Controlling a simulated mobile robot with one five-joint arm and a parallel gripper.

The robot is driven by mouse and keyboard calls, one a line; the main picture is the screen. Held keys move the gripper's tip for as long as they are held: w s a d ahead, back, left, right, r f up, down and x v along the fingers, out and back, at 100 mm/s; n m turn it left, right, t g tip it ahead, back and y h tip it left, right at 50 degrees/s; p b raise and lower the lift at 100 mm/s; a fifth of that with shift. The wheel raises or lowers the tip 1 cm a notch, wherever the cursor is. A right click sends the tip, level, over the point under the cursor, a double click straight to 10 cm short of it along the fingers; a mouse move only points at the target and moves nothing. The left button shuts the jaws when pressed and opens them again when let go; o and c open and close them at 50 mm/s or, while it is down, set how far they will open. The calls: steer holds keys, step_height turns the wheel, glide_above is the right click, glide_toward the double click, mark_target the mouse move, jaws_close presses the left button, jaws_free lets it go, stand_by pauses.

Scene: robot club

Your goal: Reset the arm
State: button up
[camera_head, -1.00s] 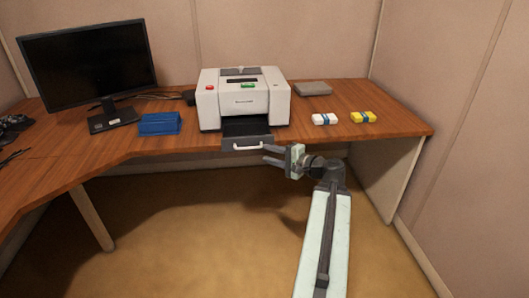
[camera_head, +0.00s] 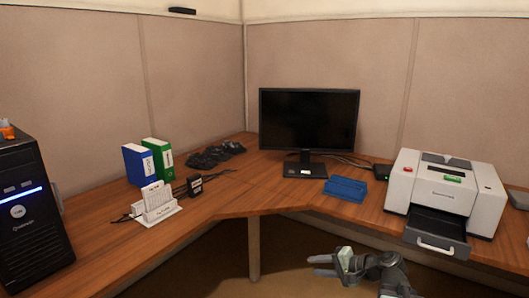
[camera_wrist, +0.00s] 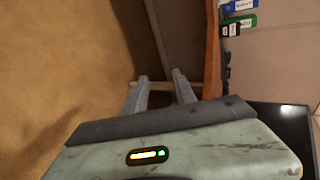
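My gripper (camera_head: 322,265) is at the lower right of the head view, in front of the desk edge and left of the printer's open tray. Its two fingers are apart and nothing is between them. The wrist view also shows my gripper (camera_wrist: 160,88) with the spread fingers pointing away, over the brown floor and beside the desk edge. My arm is bent behind it and runs out of the bottom of the head view.
A white printer (camera_head: 444,195) with its dark front tray (camera_head: 437,232) out stands at right. A blue tray (camera_head: 346,188), monitor (camera_head: 309,122), white rack (camera_head: 155,204), binders (camera_head: 148,162) and black computer tower (camera_head: 28,215) are on the wooden desk (camera_head: 245,188). The floor under the desk is clear.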

steer(key=s+a+f+n+g+h, duration=0.2)
steer(key=s+a+f+n+g, duration=0.15)
steer(key=a+f, duration=0.4)
steer(key=s+a+f+n+g+h, duration=0.2)
steer(key=s+f+n+g+h, duration=0.1)
steer(key=s+f+n+h, duration=0.1)
steer(key=s+d+g+h, duration=0.1)
steer(key=s+d+h, duration=0.2)
steer(key=d, duration=0.4)
step_height(320, 180, up, 26)
steer(key=p, duration=2.6)
steer(key=shift+d+f, duration=0.15)
steer(key=shift+f, duration=0.1)
steer(key=shift+n, duration=0.25)
